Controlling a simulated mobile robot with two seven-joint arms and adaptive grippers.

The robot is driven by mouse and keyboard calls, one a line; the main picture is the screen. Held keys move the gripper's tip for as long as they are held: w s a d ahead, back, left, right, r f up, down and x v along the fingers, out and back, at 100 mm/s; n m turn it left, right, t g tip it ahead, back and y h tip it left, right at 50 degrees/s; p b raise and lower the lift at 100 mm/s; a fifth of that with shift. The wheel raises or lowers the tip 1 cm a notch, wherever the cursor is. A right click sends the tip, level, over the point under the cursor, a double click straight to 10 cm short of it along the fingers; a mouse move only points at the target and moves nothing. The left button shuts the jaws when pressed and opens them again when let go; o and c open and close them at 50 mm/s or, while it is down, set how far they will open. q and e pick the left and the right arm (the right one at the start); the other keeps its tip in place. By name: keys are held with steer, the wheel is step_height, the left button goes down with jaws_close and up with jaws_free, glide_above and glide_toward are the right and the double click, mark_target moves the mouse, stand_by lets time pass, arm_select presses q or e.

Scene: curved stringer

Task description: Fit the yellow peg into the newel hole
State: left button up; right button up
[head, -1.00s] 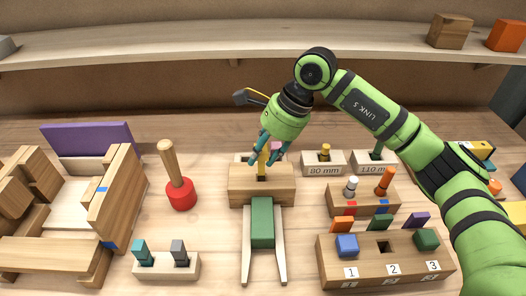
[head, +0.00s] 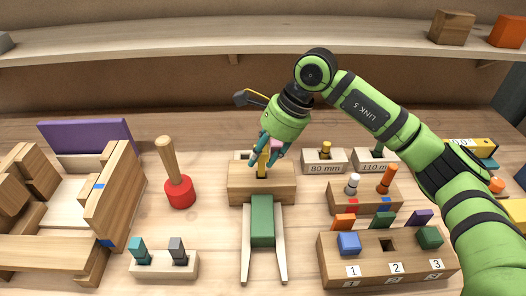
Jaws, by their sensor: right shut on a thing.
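The yellow peg (head: 262,164) stands roughly upright at the middle of the wooden block with the newel hole (head: 282,190). Its lower end is at the dark hole in the block's top; I cannot tell how deep it sits. My right gripper (head: 267,154) comes down from above and is shut on the peg's upper part. Its teal fingers hide part of the peg. My left gripper is not in view.
A green block (head: 262,221) with two pale legs lies in front. A red-headed mallet (head: 180,193) stands left. A numbered wooden block (head: 333,270) and the 80 mm holder (head: 312,169) are right. A wooden stair assembly (head: 113,195) fills the left side.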

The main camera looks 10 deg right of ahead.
mark_target(263, 163)
steer(key=shift+f+b, duration=1.4)
steer(key=shift+f, duration=0.25)
steer(key=o, duration=1)
steer(key=shift+o, duration=0.2)
steer(key=shift+r, duration=0.1)
steer(key=shift+d+r, duration=0.1)
steer(key=shift+r, duration=0.1)
steer(key=v, duration=1.1)
steer(key=shift+d+r, duration=0.15)
steer(key=shift+r, duration=0.05)
steer(key=shift+s, duration=0.1)
